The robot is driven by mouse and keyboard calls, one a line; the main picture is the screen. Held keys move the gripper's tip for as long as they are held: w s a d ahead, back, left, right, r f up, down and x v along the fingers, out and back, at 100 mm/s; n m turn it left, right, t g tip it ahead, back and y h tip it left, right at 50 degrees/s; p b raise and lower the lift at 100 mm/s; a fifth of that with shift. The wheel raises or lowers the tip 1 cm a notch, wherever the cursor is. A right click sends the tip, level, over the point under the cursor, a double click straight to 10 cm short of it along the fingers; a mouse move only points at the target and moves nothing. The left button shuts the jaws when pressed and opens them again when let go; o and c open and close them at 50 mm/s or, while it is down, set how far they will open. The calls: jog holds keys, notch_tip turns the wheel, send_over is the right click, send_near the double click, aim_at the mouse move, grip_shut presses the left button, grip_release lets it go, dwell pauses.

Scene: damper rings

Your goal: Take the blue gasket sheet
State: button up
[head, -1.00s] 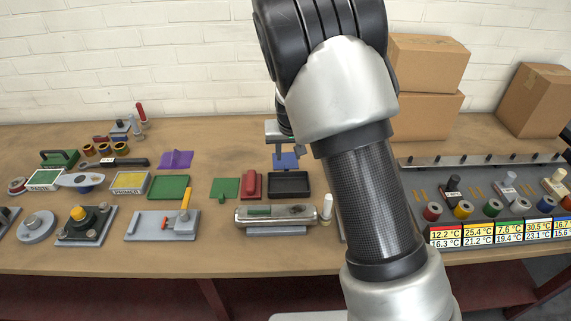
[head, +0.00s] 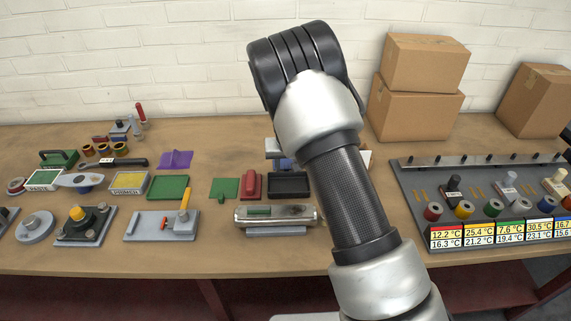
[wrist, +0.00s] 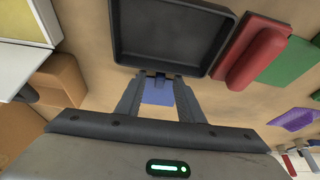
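The blue gasket sheet (wrist: 158,93) shows between the fingers of my gripper (wrist: 158,78) in the wrist view. In the head view the sheet (head: 287,164) is a small blue patch behind the black tray, partly hidden by my arm and gripper. My gripper (head: 274,152) is low over the sheet, with its fingers apart on either side of it. I cannot tell whether the fingertips touch the sheet.
A black tray (wrist: 165,62) lies right beside the fingertips, with a red block-handled tool (wrist: 255,54) beside it. A green sheet (head: 224,187) and a purple sheet (head: 176,159) lie to the left. A metal cylinder (head: 275,216) lies in front. Cardboard boxes (head: 415,115) stand behind right.

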grip_shut()
